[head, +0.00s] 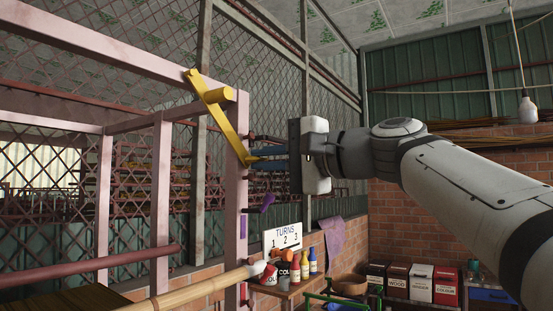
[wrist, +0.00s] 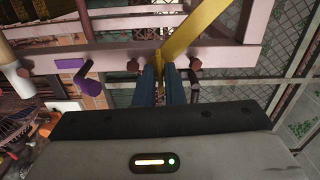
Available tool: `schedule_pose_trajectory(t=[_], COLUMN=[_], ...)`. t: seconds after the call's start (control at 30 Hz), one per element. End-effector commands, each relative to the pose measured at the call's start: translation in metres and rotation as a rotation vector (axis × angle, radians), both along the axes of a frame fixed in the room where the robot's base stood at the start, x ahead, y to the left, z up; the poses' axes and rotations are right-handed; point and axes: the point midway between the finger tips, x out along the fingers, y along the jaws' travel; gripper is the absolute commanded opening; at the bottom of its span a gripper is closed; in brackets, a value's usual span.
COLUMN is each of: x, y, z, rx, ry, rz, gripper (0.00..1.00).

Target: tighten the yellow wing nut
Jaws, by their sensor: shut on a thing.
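The yellow wing nut (head: 231,128) is a long two-armed bar with a round hub on the pink upright post (head: 236,190). It stands tilted, its upper arm to the upper left and its lower arm to the lower right. My gripper (head: 255,157) reaches in from the right, its blue fingers at the lower arm's end. In the wrist view the yellow wing nut (wrist: 190,30) runs down to between the fingertips of my gripper (wrist: 160,68), which is shut on it. The fingers hide the very end of the arm.
A purple handle (head: 267,202) sticks out of the post below the wing nut; it shows left of the fingers in the wrist view (wrist: 90,87). A "TURNS 1 2 3" sign (head: 282,237) and bottles (head: 312,262) stand lower down. A pale pole (head: 205,288) crosses at lower left.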

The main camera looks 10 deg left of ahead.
Motion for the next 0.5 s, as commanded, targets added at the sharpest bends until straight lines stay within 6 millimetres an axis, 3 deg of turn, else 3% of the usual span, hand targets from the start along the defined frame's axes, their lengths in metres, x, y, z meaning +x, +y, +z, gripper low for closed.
schedule_pose_trajectory(t=[0.27, 0.5], x=[0.0001, 0.0], y=[0.0001, -0.0004], z=[0.0, -0.0003], rx=[0.0, 0.0], ry=[-0.001, -0.001], rz=[0.0, 0.0], gripper=[0.3, 0.31])
